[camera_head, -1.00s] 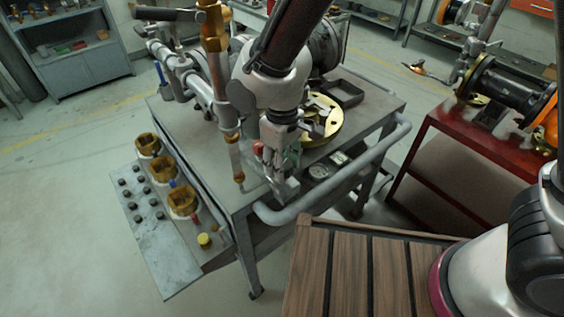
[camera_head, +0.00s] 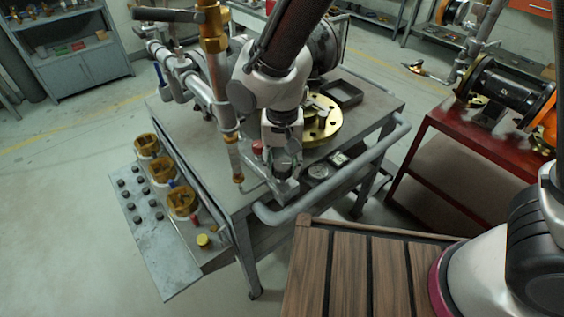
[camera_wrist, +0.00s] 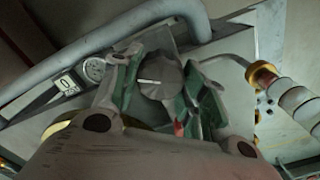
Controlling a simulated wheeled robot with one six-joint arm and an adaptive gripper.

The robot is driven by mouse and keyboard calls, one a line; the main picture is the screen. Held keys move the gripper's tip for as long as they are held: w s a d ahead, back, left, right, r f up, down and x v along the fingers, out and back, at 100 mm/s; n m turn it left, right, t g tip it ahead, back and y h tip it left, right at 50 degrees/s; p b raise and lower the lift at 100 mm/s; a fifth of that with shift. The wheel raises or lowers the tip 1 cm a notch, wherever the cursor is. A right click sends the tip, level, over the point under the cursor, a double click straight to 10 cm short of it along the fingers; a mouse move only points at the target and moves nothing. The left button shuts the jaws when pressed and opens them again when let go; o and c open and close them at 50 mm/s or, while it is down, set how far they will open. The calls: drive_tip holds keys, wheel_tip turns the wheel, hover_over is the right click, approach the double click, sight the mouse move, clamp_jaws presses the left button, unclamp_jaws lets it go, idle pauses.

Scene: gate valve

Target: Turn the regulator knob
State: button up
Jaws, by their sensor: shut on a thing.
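The regulator knob (camera_wrist: 160,77) is dark grey and ribbed, with a white line on its face. It sits between the two fingers of my gripper (camera_wrist: 162,88) in the wrist view. The green finger pads lie on either side of the knob, and the gripper is shut on it. In the head view my gripper (camera_head: 284,182) points down at the front edge of the workbench, beside the handrail. The knob is hidden behind the gripper there.
A grey handrail (camera_head: 335,175) runs along the bench (camera_head: 185,117) front. A copper and steel pipe (camera_head: 218,75) stands left of my arm. A gauge (camera_wrist: 94,69) is beside the knob. A brass flange (camera_head: 322,128) lies behind. A side shelf (camera_head: 152,235) holds brass fittings.

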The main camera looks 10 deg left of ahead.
sight(282, 163)
drive_tip(key=shift+m, duration=1.3)
drive_tip(key=o, duration=1)
drive_tip(key=shift+o, duration=0.2)
wheel_tip(282, 163, up, 12)
